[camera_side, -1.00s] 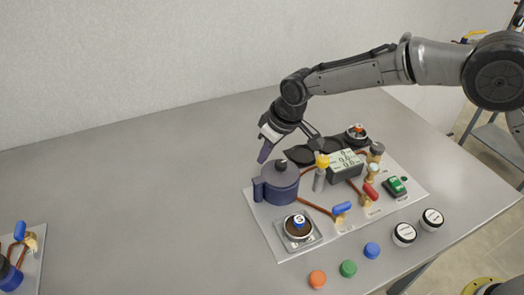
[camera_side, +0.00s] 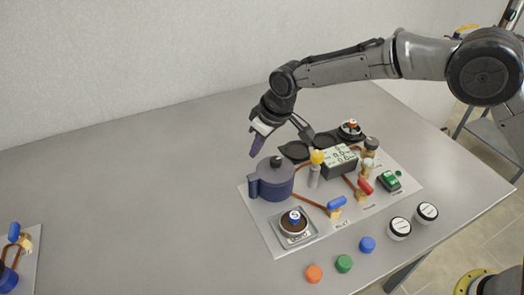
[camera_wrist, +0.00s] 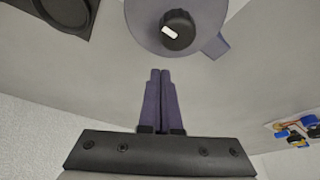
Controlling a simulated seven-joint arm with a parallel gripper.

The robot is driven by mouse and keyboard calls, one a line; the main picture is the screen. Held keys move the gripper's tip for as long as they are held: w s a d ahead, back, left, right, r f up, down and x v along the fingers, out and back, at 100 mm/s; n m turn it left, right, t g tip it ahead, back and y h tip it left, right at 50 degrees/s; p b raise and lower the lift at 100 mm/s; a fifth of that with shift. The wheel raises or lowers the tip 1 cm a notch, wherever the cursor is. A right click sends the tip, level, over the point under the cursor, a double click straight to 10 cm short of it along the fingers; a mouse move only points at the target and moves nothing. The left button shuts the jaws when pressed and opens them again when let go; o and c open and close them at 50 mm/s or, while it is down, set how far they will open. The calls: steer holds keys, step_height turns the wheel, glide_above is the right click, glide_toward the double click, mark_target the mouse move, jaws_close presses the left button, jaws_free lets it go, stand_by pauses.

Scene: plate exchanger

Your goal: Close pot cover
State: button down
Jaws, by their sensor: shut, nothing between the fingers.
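The dark blue pot (camera_side: 272,182) stands on the left of the light base plate, its handle toward the left. Its cover, with a black knob (camera_side: 276,161), sits on top of the pot. In the wrist view the cover (camera_wrist: 150,35) and its black knob (camera_wrist: 177,29) show at the top, seen from above. My gripper (camera_side: 255,153) is shut and empty. It hangs above and behind the pot, a little left of the knob, apart from it. In the wrist view my gripper's fingertips (camera_wrist: 160,72) point at the cover's edge. The pot's inside is hidden.
Coloured caps (camera_side: 344,263) lie in front.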

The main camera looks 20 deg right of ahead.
steer(key=d+r+t, duration=0.1)
steer(key=d+r, duration=0.3)
steer(key=r, duration=1.1)
steer(key=s+d+r+m+t, duration=0.2)
steer(key=s+d+r+m, duration=0.1)
steer(key=s+d+r, duration=0.95)
steer(key=s+d+f+m+h, duration=0.1)
steer(key=s+d+f, duration=0.2)
steer(key=s+d, duration=0.35)
steer(key=s+d+f+m+h, duration=0.1)
steer(key=s+d+f, duration=0.15)
steer(key=s, duration=0.65)
steer(key=s+d+f, duration=0.1)
steer(key=s+f, duration=0.7)
steer(key=f, duration=0.1)
steer(key=shift+s+d+m+g, duration=0.15)
steer(key=shift+d+m+g, duration=0.25)
